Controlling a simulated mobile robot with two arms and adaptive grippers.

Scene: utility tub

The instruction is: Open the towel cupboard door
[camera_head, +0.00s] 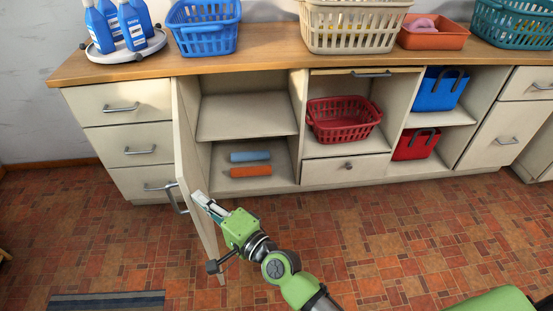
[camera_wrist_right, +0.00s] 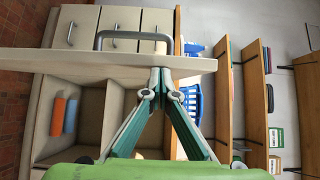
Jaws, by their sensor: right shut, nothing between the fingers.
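The towel cupboard door (camera_head: 188,147) stands wide open, swung out from the counter unit at the left of its compartment. Its bar handle (camera_head: 168,189) is on the outer face and also shows in the wrist view (camera_wrist_right: 131,35). Inside, a blue rolled towel (camera_head: 250,156) and an orange one (camera_head: 250,171) lie on the bottom. My right gripper (camera_head: 201,199) is shut and empty, its tips at the inner face of the door. The wrist view shows the closed fingertips (camera_wrist_right: 160,75) against or very near the door panel (camera_wrist_right: 90,62). My left gripper is out of view.
Drawers (camera_head: 128,150) stand left of the door. A red basket (camera_head: 343,121) sits in the open bay to the right. The wooden countertop (camera_head: 260,57) carries baskets and blue bottles (camera_head: 131,25). A striped mat (camera_head: 106,301) lies on the otherwise clear tiled floor.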

